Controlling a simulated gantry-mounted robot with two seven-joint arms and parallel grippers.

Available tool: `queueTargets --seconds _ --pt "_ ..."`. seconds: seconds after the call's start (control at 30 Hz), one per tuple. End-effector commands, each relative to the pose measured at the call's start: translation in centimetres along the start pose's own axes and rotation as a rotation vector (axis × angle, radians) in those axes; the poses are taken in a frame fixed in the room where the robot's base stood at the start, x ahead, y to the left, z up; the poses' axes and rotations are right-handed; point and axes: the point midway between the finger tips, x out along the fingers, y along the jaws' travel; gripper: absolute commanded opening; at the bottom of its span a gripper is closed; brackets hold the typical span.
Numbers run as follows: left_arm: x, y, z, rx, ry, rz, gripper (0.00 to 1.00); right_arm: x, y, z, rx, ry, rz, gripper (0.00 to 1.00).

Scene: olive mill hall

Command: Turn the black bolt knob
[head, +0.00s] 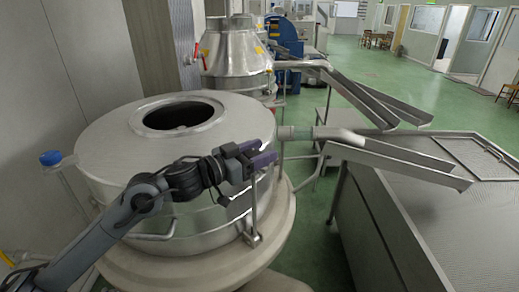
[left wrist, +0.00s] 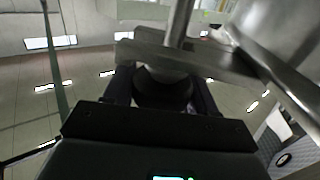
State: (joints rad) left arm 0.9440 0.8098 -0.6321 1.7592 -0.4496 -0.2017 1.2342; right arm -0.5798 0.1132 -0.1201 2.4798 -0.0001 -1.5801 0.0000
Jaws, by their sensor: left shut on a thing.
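My left gripper (head: 264,152) reaches the right side of the steel vessel, at its rim. In the left wrist view the black bolt knob (left wrist: 163,90) sits between the two dark fingers, under a steel bracket and a rod. The fingers are shut on the knob. In the head view the knob is hidden by the gripper. The steel vessel (head: 108,150) has a round opening (head: 178,117) in its lid. My right gripper is in neither view.
A second steel vessel (head: 236,50) stands behind. Steel chutes (head: 400,160) and a long metal trough (head: 440,215) lie to the right. A blue knob (head: 50,158) sticks out at the left. Green floor (head: 318,200) shows between vessel and trough.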

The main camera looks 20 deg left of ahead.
Motion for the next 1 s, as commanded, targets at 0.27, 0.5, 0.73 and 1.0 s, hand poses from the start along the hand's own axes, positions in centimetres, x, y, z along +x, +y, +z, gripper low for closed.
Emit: queueTargets --seconds 0.27,0.5,0.73,1.0 --pt "-0.02 -0.15 0.11 -0.002 -0.003 -0.118 0.26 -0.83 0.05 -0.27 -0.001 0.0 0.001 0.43" --pt "-0.03 -0.24 0.19 -0.001 -0.004 -0.123 0.26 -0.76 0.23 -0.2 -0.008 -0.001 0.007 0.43" --pt "-0.03 -0.24 0.16 -0.001 -0.004 -0.123 0.78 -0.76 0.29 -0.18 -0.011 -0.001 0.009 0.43" --pt "-0.1 -0.23 0.09 -0.001 -0.002 -0.122 0.78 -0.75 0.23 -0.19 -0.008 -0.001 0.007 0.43"
